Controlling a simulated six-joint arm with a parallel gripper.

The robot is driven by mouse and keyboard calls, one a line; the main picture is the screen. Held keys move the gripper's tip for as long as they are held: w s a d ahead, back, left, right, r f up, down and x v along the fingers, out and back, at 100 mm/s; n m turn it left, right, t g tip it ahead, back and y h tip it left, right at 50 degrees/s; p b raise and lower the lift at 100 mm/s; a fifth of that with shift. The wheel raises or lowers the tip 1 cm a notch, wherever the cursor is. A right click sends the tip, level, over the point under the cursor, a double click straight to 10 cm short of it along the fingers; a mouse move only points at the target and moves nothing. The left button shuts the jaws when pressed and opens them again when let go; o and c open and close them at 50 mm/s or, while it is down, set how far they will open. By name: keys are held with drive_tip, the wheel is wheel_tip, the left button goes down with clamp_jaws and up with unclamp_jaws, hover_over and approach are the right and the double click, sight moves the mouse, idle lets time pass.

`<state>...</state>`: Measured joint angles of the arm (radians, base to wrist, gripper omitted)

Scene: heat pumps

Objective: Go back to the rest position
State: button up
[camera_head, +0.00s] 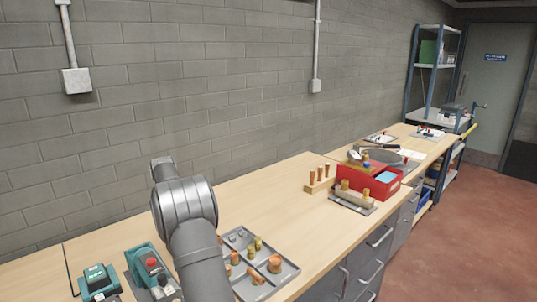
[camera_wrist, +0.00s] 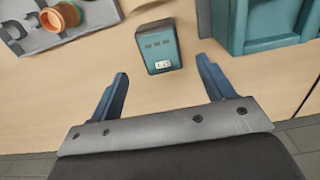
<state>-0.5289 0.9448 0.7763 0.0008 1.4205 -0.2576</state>
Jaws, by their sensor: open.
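My gripper (camera_wrist: 163,85) shows in the wrist view with its two blue fingers wide apart and nothing between them. Past the fingertips, a small teal and grey box (camera_wrist: 158,47) lies on the wooden bench. In the head view my grey arm rises over the front of the bench and hides part of it. The gripper itself cannot be made out in the head view.
A grey tray (camera_head: 285,267) with copper and brass fittings lies right of my arm. Teal devices (camera_head: 147,270) stand at the left. A red box (camera_head: 368,181) and wooden peg holder (camera_head: 318,189) stand further along. Bench between is clear; a block wall runs behind.

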wheel_tip(320, 180, down, 7)
drive_tip(key=shift+r, duration=0.1)
wheel_tip(320, 180, up, 2)
drive_tip(key=shift+r, duration=0.8)
drive_tip(key=shift+f, duration=0.1)
